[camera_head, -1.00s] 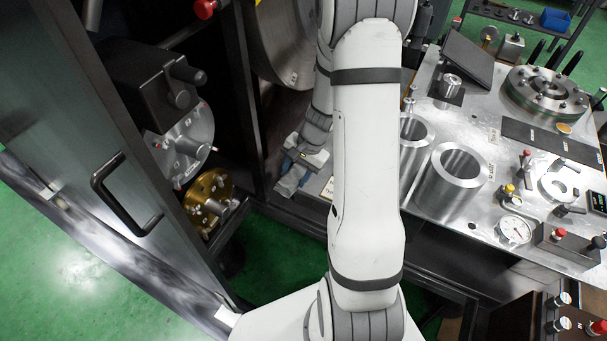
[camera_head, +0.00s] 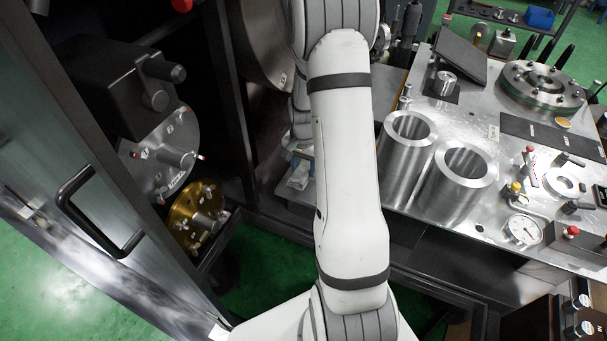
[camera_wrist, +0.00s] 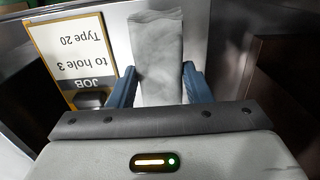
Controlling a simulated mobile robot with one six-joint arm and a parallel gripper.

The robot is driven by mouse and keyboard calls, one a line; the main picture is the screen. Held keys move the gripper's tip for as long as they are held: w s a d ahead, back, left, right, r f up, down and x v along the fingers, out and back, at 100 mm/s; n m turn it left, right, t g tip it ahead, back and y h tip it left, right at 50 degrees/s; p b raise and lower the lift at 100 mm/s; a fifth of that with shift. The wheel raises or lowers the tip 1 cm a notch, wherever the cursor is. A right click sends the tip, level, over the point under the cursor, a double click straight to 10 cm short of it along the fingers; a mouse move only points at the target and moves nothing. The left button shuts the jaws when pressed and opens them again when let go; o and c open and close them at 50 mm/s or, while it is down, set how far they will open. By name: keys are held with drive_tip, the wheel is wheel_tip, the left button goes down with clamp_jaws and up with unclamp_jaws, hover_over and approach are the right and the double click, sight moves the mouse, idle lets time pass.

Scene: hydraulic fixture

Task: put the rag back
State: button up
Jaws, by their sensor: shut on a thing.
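The rag (camera_wrist: 158,45) is a pale grey cloth strip. In the wrist view it lies between the two blue fingers of my gripper (camera_wrist: 160,82), which is shut on it. The rag's far end sticks out past the fingertips over a grey metal surface. I cannot tell whether it touches that surface. In the head view a pale bit of the rag (camera_head: 298,178) shows left of my arm, at the bench's left end. My arm hides most of the gripper there.
A yellow-edged job card (camera_wrist: 75,50) lies just left of the rag in the wrist view. Two steel cylinders (camera_head: 405,150) (camera_head: 460,180) stand on the bench (camera_head: 480,225) right of my arm. A cabinet door with a black handle (camera_head: 85,215) stands open at left.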

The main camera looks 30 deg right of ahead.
sight(304, 168)
wheel_tip(304, 168, down, 3)
drive_tip(key=shift+f, duration=0.2)
drive_tip(key=o, duration=1)
drive_tip(key=shift+o, duration=0.2)
drive_tip(key=shift+r, duration=0.1)
